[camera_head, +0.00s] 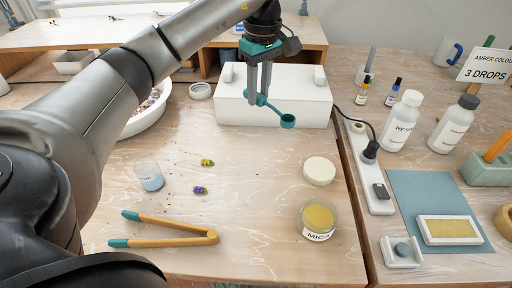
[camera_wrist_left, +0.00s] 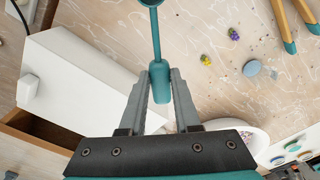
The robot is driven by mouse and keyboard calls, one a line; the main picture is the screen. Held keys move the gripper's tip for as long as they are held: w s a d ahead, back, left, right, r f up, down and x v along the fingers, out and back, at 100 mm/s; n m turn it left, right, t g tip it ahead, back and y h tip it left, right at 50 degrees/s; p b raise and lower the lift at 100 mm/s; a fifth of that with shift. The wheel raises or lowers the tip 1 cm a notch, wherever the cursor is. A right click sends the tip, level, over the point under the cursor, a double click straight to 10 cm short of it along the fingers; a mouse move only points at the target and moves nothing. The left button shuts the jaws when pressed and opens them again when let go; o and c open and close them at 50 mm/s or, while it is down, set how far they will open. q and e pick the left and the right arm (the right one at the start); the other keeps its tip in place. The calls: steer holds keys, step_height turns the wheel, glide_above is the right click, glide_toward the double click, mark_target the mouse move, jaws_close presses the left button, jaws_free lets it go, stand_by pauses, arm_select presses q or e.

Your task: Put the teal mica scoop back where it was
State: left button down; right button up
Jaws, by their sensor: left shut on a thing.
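The teal mica scoop (camera_head: 288,121) is held by its handle in my left gripper (camera_head: 259,98), which is shut on it. In the head view the scoop's cup hangs forward and right, in front of the white block (camera_head: 232,108) with a raised stub at each end. In the left wrist view the scoop (camera_wrist_left: 156,40) points away from my left gripper (camera_wrist_left: 160,82), and the white block (camera_wrist_left: 75,85) lies to the left. The gap between scoop and block is hard to judge. The open mica jar (camera_head: 319,219) stands at front right. My right gripper is not in view.
A round pale lid (camera_head: 319,170) lies behind the jar. Wooden tongs (camera_head: 170,228) with teal tips, a small cup (camera_head: 150,177) and two small beads or bugs (camera_head: 207,162) are at left. A power strip (camera_head: 376,190) and bottles (camera_head: 403,120) stand right.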

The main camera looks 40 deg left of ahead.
arm_select(q)
step_height(320, 180, down, 12)
steer(key=b, duration=0.3)
steer(key=shift+f+b, duration=0.2)
steer(key=shift+b, duration=0.15)
steer(key=shift+f, duration=0.65)
steer(key=shift+f+b, duration=0.6)
steer(key=shift+f, duration=0.85)
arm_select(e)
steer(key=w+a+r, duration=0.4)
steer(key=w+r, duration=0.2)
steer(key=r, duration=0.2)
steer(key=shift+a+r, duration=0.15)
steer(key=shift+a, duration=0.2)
arm_select(q)
steer(key=shift+f, duration=0.1)
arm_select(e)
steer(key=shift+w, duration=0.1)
arm_select(q)
steer(key=c, duration=1)
jaws_free()
steer(key=shift+c, duration=0.2)
steer(key=o, duration=0.4)
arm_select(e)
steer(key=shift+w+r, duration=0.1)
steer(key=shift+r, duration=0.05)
